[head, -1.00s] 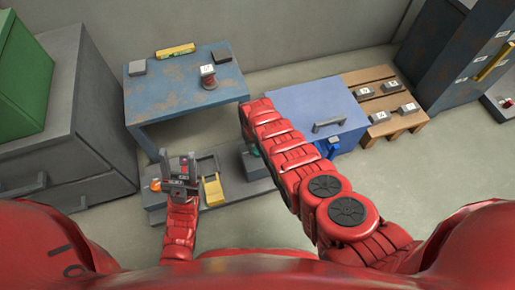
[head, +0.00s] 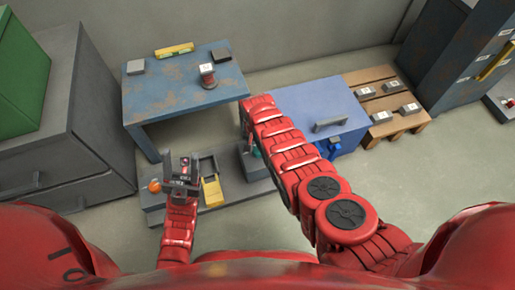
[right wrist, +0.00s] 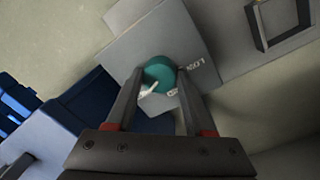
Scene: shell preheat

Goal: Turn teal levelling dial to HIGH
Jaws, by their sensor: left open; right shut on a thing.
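The teal levelling dial (right wrist: 158,72) is a round knob with a white pointer, on a grey block (right wrist: 150,40). Printed labels sit beside it; one seems to read LOW, the other is too small to read. My right gripper (right wrist: 160,78) is shut on the dial, one finger at each side. In the head view only a bit of the teal dial (head: 256,152) shows beside my right arm, which hides most of it and the gripper. My left gripper (head: 181,168) is open and empty above the grey floor platform, left of the dial.
The low grey platform (head: 222,207) carries a yellow part (head: 212,192) and an orange knob (head: 154,186). A blue table (head: 180,95) stands behind. A blue box (head: 318,108) and a wooden pallet (head: 395,125) stand to the right. Grey cabinets (head: 60,150) stand left.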

